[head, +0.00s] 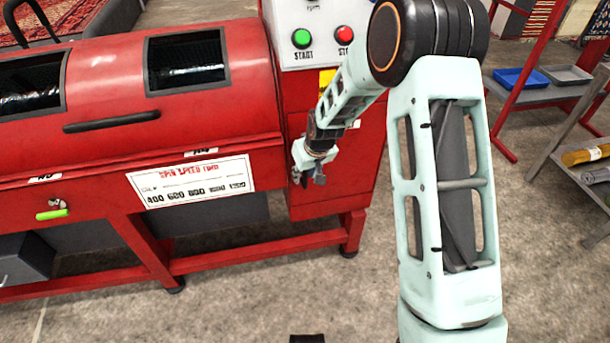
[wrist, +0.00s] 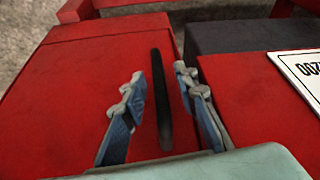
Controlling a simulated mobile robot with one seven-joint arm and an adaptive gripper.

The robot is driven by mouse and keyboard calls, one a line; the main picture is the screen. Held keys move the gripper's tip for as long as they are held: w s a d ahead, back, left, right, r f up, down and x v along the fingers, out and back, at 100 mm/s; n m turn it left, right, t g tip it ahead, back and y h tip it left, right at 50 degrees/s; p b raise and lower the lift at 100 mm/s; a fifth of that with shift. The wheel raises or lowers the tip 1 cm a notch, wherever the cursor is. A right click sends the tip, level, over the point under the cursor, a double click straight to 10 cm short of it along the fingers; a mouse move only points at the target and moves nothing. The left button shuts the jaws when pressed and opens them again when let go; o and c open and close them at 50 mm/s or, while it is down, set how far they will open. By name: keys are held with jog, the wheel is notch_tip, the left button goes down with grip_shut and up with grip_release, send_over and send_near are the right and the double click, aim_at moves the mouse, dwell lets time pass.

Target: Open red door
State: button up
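The red door (head: 352,180) is the front of the red cabinet below the control panel, and it looks closed. In the wrist view its red face (wrist: 85,95) carries a long dark handle (wrist: 162,105). My gripper (head: 318,178) is in front of the cabinet's left part, with the handle hidden in the head view. In the wrist view my gripper (wrist: 159,74) is open, one finger on each side of the handle. Neither finger visibly touches it, and I cannot tell how deep the handle sits between them.
A red drum machine (head: 90,110) with a black bar handle and a spin speed sign (head: 192,186) adjoins on the left. Green and red buttons (head: 302,38) are above the door. Shelves (head: 560,85) stand at right. The concrete floor in front is mostly clear.

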grip_shut()
jog(key=shift+s+d, duration=0.1)
dwell(0.5)
